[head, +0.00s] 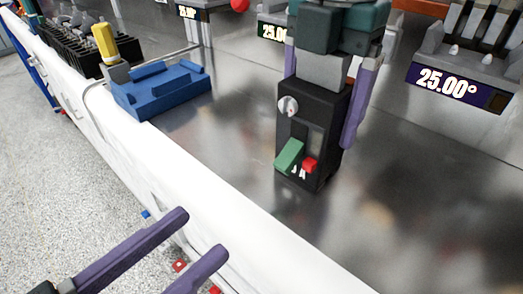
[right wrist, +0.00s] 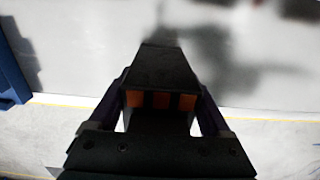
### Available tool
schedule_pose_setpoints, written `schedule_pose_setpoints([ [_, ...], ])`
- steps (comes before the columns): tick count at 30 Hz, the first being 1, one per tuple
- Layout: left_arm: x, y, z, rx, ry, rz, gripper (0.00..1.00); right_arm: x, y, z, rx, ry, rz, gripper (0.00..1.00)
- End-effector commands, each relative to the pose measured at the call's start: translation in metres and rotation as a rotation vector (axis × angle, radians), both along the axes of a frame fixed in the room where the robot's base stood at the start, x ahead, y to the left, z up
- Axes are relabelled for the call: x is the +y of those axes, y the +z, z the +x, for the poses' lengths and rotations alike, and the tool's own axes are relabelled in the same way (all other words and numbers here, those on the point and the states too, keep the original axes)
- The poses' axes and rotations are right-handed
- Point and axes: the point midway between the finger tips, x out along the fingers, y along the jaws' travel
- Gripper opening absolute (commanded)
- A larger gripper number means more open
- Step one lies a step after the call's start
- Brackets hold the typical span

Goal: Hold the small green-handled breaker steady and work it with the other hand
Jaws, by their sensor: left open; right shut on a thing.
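The breaker (head: 312,115) is a black upright block on the shiny metal worktop, with a green handle (head: 289,155), a small red part (head: 310,165) and a round silver screw on its front. The handle slants down to the left. My right gripper (head: 322,112) comes from above and is shut on the breaker's sides, one purple finger on each side. In the right wrist view the breaker (right wrist: 157,75) sits between the fingers. My left gripper (head: 203,232) is open and empty, at the lower left, in front of the worktop's edge and apart from the breaker.
A blue fixture (head: 160,90) stands on the worktop to the left. A yellow-handled thing (head: 104,42) and a black rack (head: 78,45) are further left. Displays reading 25.00 (head: 450,84) stand behind. The worktop right of the breaker is clear.

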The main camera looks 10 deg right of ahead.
Motion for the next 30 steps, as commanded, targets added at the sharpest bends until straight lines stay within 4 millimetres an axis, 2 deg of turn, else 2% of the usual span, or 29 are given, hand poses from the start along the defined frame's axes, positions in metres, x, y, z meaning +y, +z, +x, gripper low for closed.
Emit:
schedule_pose_setpoints([
  [9,-0.051,0.002,0.04,-0.005,-0.001,-0.005,0.53,-0.002,-0.004,-0.002,0.009,0.0,-0.007,0.0],
  [15,-0.078,0.001,0.06,-0.003,-0.001,-0.003,0.53,-0.002,-0.004,-0.002,0.009,0.0,-0.007,0.0],
  [21,-0.089,0.0,0.068,-0.001,-0.001,-0.001,0.53,-0.002,-0.004,-0.002,0.009,0.0,-0.007,0.0],
  [29,-0.09,0.0,0.069,-0.001,-0.001,-0.001,0.53,-0.002,-0.004,-0.002,0.009,0.0,-0.007,0.0],
  [30,-0.09,0.0,0.069,-0.001,-0.001,-0.001,0.48,-0.002,-0.004,-0.002,0.009,0.0,-0.007,0.0],
])
